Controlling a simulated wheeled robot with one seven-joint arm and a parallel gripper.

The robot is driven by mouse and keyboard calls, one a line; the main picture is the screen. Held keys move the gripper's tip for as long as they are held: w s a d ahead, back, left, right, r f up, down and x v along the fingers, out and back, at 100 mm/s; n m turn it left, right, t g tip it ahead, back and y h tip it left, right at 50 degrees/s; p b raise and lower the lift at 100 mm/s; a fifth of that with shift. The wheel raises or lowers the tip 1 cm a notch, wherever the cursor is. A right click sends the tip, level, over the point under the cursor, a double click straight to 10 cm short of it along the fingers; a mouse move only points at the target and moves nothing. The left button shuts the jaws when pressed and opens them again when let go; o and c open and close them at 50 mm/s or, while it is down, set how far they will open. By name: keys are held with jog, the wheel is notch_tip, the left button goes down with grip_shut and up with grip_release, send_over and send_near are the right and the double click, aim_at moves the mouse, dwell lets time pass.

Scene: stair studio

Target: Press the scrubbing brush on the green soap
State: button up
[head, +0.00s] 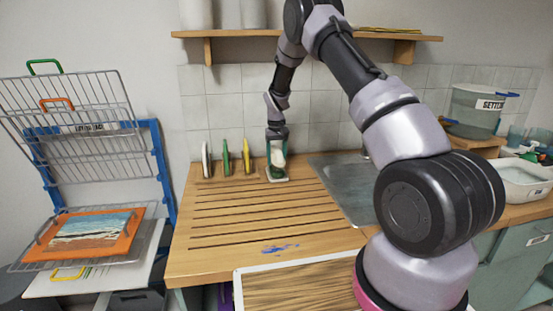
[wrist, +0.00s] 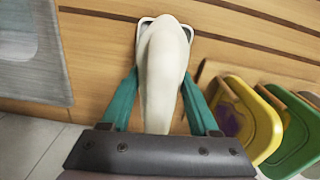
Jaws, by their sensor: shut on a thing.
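My gripper (head: 277,160) is low over the back of the wooden counter. In the wrist view its two teal fingers (wrist: 161,88) are shut on the pale cream scrubbing brush (wrist: 163,62), one finger on each side. The brush also shows as a pale shape in the head view (head: 278,158). Under it lies a small white-rimmed dish (head: 279,180), whose rim also shows in the wrist view (wrist: 196,25). I cannot make out the green soap; the brush and fingers cover most of the dish. Whether the brush touches anything below cannot be told.
Upright white (head: 206,160), green (head: 226,158) and yellow (head: 247,156) items stand just left of the dish. A sink (head: 340,185) lies to the right. A tiled wall is close behind. The grooved counter (head: 255,222) in front is clear except for a blue stain (head: 281,249).

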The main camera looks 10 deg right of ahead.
aim_at(277, 148)
jog(key=shift+f, duration=0.55)
dwell(1.5)
jog(key=shift+r, duration=3.55)
